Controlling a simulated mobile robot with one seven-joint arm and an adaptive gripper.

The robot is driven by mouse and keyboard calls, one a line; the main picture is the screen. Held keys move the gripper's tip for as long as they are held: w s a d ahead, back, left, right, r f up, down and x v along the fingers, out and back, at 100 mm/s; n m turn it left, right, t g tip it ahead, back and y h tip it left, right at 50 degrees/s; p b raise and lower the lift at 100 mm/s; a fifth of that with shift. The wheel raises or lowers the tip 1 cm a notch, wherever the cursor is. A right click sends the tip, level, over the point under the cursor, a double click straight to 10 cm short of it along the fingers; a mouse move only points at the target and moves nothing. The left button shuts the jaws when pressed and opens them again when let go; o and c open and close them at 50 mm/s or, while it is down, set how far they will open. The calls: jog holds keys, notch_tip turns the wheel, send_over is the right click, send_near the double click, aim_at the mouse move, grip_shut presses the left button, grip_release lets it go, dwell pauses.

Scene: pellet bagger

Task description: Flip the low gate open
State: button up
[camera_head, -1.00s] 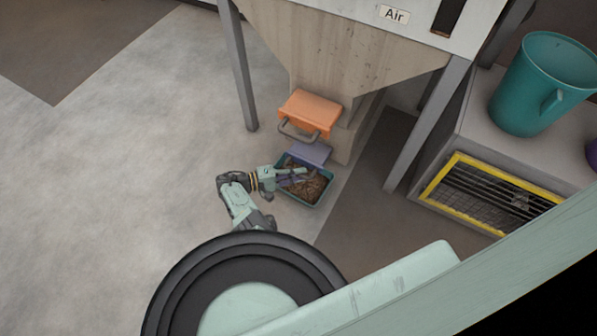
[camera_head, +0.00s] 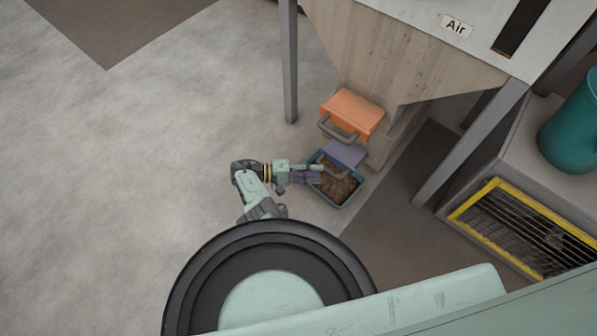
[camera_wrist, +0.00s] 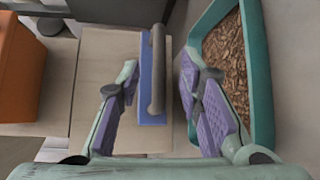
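The low gate is a blue-purple plate (camera_head: 344,154) with a grey bar handle (camera_head: 325,165), below an orange gate (camera_head: 352,112) on the hopper's chute. In the wrist view the blue plate (camera_wrist: 145,85) and its handle (camera_wrist: 158,70) lie between the two finger pads of my gripper (camera_wrist: 160,73). The gripper is open, with a finger on each side of the handle and gaps showing; I cannot tell if either finger touches.
The teal tray (camera_head: 357,198) of brown pellets sits on the floor under the chute, close beside my right finger in the wrist view. Frame legs (camera_head: 289,60) stand at both sides. A yellow-edged grille (camera_head: 470,207) is at right. The floor at left is clear.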

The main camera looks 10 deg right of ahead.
jog(key=a+r, duration=0.1)
jog(key=a, duration=0.5)
jog(key=shift+w+a, duration=0.35)
jog(key=shift+w, duration=0.05)
